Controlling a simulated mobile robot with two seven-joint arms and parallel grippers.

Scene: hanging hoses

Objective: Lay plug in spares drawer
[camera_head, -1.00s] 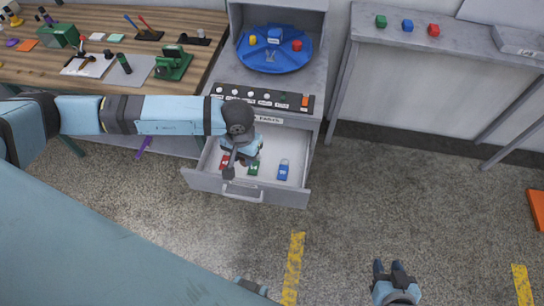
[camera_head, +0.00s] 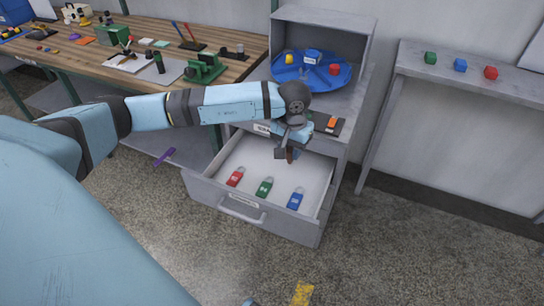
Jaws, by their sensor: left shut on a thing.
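The spares drawer (camera_head: 210,195) is pulled open below the grey cabinet. A red, a green (camera_head: 264,187) and a blue (camera_head: 295,199) padlock-like piece lie in a row toward its front, with the white floor bare behind them. My left gripper (camera_head: 288,150) is over the back right part of the drawer, pointing down. It is shut on a small brownish piece, likely the plug (camera_head: 291,156), mostly hidden by the fingers. I cannot tell whether the piece touches the drawer floor. My right gripper is out of view.
A control panel, partly hidden by my left arm, has an orange switch (camera_head: 332,122). Above it stands a blue turntable (camera_head: 309,84) with coloured blocks. A wooden workbench (camera_head: 105,65) with tools is at left. A grey side table (camera_head: 480,82) holds several blocks at right.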

